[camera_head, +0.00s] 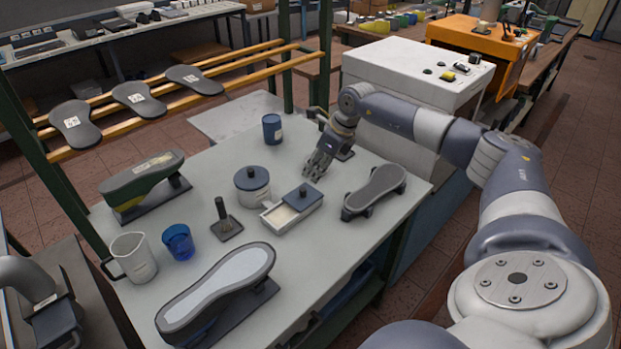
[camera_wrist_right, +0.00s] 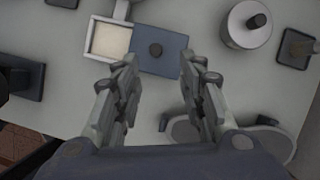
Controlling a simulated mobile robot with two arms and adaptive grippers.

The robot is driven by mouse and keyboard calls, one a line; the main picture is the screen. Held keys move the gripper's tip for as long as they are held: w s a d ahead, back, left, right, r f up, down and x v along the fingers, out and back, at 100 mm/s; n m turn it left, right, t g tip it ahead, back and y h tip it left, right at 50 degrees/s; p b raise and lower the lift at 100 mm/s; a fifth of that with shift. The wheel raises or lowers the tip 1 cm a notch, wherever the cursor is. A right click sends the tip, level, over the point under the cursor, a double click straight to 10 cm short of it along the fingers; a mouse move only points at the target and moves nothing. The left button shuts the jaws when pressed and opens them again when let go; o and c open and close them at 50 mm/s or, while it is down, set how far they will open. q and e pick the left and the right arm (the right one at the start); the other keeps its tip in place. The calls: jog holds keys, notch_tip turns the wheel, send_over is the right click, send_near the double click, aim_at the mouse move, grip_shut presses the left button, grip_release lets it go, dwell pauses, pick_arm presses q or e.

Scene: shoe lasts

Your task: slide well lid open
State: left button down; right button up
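The well is a small white rectangular box (camera_head: 279,219) on the table, with pale contents visible in its uncovered part. Its flat blue-grey lid (camera_head: 305,196) with a dark knob covers the far-right part. In the right wrist view the open part of the well (camera_wrist_right: 108,39) lies left of the lid (camera_wrist_right: 172,60). My right gripper (camera_head: 317,170) is above the table behind the lid in the head view. In the right wrist view my right gripper (camera_wrist_right: 159,62) has its fingers apart, nothing between them, the lid's knob beyond their tips. My left gripper is not visible.
A white lidded pot (camera_head: 252,190) stands left of the well, with a dark post on a base (camera_head: 225,222) nearby. A grey sole-shaped form (camera_head: 376,187) lies to the right, close to my gripper. A dark blue cup (camera_head: 272,129) stands behind. A larger form (camera_head: 222,290) lies in front.

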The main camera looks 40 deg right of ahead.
jog(key=shift+v, duration=1.45)
